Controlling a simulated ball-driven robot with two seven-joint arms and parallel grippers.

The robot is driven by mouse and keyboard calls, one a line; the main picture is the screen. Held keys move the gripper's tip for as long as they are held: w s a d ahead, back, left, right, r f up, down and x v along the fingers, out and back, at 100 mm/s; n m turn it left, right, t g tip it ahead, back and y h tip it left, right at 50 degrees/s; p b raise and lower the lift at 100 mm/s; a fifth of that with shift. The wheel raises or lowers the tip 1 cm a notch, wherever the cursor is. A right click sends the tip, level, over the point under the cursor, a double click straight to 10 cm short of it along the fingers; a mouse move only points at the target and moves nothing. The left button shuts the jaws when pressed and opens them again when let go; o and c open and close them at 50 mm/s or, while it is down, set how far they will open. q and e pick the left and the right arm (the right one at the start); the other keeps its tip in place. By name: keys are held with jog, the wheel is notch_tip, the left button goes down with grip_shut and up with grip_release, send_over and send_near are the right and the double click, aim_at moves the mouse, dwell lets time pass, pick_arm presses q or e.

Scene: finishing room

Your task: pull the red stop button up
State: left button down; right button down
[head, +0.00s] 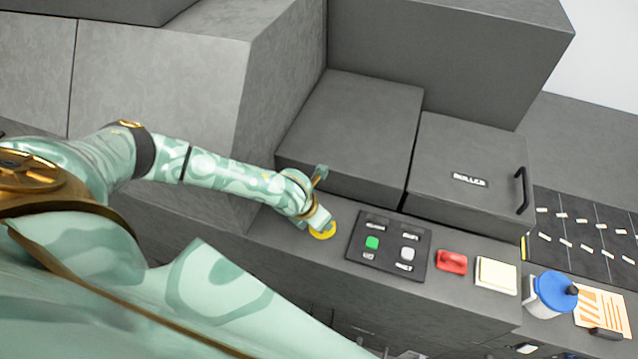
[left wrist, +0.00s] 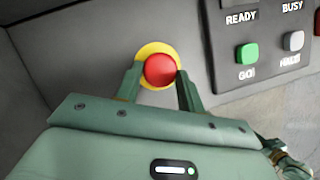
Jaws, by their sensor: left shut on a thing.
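The red stop button (left wrist: 160,70) is a round red cap on a yellow ring (left wrist: 145,50), set in the grey machine's ledge. My left gripper (left wrist: 156,76) has one finger on each side of the red cap and is shut on it. In the head view my left gripper (head: 318,222) covers the red cap, and only part of the yellow ring (head: 323,233) shows.
A dark control panel (head: 387,246) with a green and a white button lies just right of the stop button. Further right are a red object (head: 452,261), a cream block (head: 496,275), a blue-lidded container (head: 552,294) and a handled cover (head: 468,165).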

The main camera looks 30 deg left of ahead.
pick_arm(q)
jog(key=shift+r+p, duration=0.35)
jog(key=shift+r, duration=0.25)
jog(key=shift+w+f, duration=0.2)
jog(key=c, duration=0.9)
grip_release()
jog(key=shift+r, duration=0.1)
jog(key=shift+o, duration=0.2)
jog(key=shift+s, duration=0.15)
pick_arm(e)
jog(key=shift+r, duration=0.6)
pick_arm(q)
jog(key=v, duration=1.6)
pick_arm(e)
jog(key=shift+r, duration=0.4)
pick_arm(q)
jog(key=shift+r, duration=0.1)
